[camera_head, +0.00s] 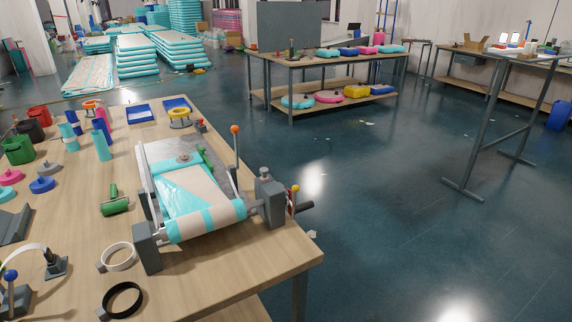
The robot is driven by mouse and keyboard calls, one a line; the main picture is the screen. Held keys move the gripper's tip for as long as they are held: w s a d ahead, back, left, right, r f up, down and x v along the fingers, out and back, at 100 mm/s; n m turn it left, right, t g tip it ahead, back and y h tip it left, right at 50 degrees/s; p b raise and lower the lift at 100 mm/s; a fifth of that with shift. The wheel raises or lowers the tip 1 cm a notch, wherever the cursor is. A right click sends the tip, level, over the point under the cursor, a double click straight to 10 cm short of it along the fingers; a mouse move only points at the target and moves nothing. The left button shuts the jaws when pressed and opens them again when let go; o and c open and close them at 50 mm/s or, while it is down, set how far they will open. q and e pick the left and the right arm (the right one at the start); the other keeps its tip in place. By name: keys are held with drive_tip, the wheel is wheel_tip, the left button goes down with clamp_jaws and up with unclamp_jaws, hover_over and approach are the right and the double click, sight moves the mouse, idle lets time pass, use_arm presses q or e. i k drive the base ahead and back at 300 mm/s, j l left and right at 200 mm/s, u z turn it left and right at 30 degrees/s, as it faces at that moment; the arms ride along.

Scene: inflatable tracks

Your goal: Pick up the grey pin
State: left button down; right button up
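I cannot pick out the grey pin with certainty. A small grey round piece with a knob (184,157) lies on the bed of the roller machine (205,215), on the wooden table (225,271). Another grey knob (264,173) stands on top of the grey block at the machine's right end. Both are too small to tell whether either is the pin. Neither of my grippers is in view.
Other tables (338,60) stand behind, with open floor between.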

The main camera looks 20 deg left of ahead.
sight(263, 170)
drive_tip(key=i+l+u, duration=0.2)
drive_tip(key=i, duration=0.25)
drive_tip(key=i+l+u, duration=0.25)
drive_tip(key=i+l, duration=0.15)
